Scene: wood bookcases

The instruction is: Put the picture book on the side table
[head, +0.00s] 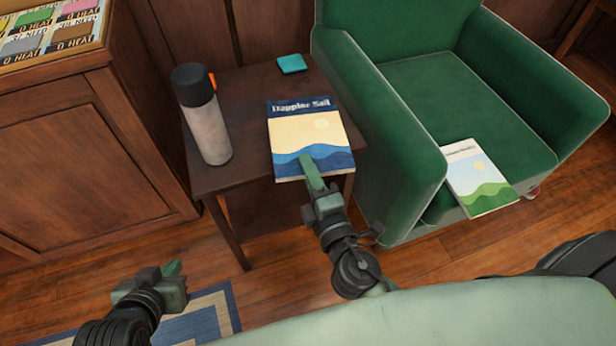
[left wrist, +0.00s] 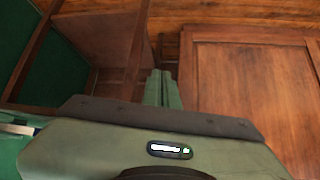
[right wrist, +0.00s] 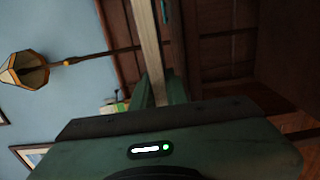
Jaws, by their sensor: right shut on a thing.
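The picture book (head: 312,135), with a blue title band, a pale sun and blue waves, is in my right gripper (head: 312,172). The gripper is shut on its near edge. In the right wrist view the book (right wrist: 149,45) shows edge-on between the fingers. The book lies over the front right of the dark wood side table (head: 245,105), cover up; I cannot tell whether it touches the top. My left gripper (head: 172,270) is low at the left, away from the table, its fingers together and empty. Its fingers also show in the left wrist view (left wrist: 163,88).
A bottle with a black cap (head: 203,115) stands at the table's left, and a teal square (head: 291,64) lies at its back. A green armchair (head: 465,100) stands close on the right, with another book (head: 478,180) on its seat edge. A wood cabinet (head: 80,150) is at the left.

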